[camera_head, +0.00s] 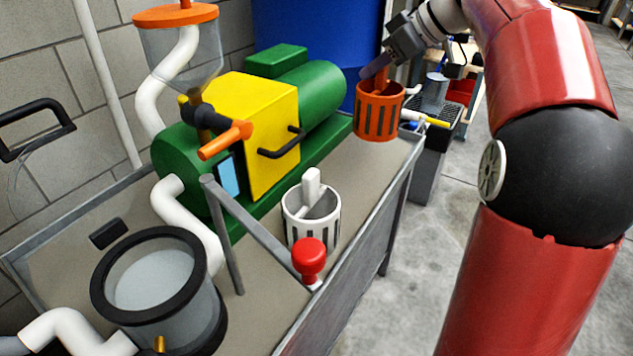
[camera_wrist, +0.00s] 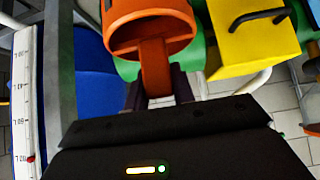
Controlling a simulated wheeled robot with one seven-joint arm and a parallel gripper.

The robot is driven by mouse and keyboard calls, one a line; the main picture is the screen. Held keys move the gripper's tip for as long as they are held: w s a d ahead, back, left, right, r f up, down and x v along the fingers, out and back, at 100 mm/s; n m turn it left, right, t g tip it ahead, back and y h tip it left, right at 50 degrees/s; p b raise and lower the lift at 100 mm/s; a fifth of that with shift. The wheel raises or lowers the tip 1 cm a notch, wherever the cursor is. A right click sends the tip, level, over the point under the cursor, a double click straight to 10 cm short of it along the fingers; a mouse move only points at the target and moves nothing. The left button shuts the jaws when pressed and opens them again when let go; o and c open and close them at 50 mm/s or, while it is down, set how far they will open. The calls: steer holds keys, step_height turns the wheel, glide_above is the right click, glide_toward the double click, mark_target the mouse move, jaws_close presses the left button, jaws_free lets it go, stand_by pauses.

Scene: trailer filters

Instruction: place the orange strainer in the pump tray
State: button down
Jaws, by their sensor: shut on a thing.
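The orange strainer (camera_head: 377,112) is a slotted cup with an upright handle, at the far right end of the pump tray (camera_head: 365,172) in the head view. My gripper (camera_head: 381,73) is shut on its handle from above. In the wrist view the strainer (camera_wrist: 148,28) fills the top middle, with its handle running down between my fingers (camera_wrist: 160,92). The strainer looks roughly upright. I cannot tell whether its bottom touches the tray or hangs above it. The tray is a beige, metal-rimmed surface under the green and yellow pump (camera_head: 262,135).
A white strainer (camera_head: 312,222) stands on the tray in front of the pump, beside a red knob (camera_head: 309,258) and a grey rail (camera_head: 255,230). A round clear-lidded pot (camera_head: 160,285) is at the front left. A blue drum (camera_head: 310,45) stands behind.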

mark_target(373, 93)
step_height(373, 93, down, 6)
steer(key=shift+a+r+b, duration=0.1)
steer(key=shift+r+b, duration=0.1)
steer(key=shift+b, duration=0.7)
steer(key=shift+w+f+b, duration=0.1)
steer(key=shift+f+b, duration=0.35)
steer(key=shift+f, duration=1.9)
steer(key=c, duration=1.2)
jaws_free()
steer(key=shift+r, duration=0.1)
steer(key=shift+o, duration=0.2)
steer(key=shift+d+r, duration=0.2)
steer(key=shift+r, duration=0.15)
steer(key=p+v, duration=0.2)
steer(key=v, duration=0.9)
steer(key=shift+s, duration=0.3)
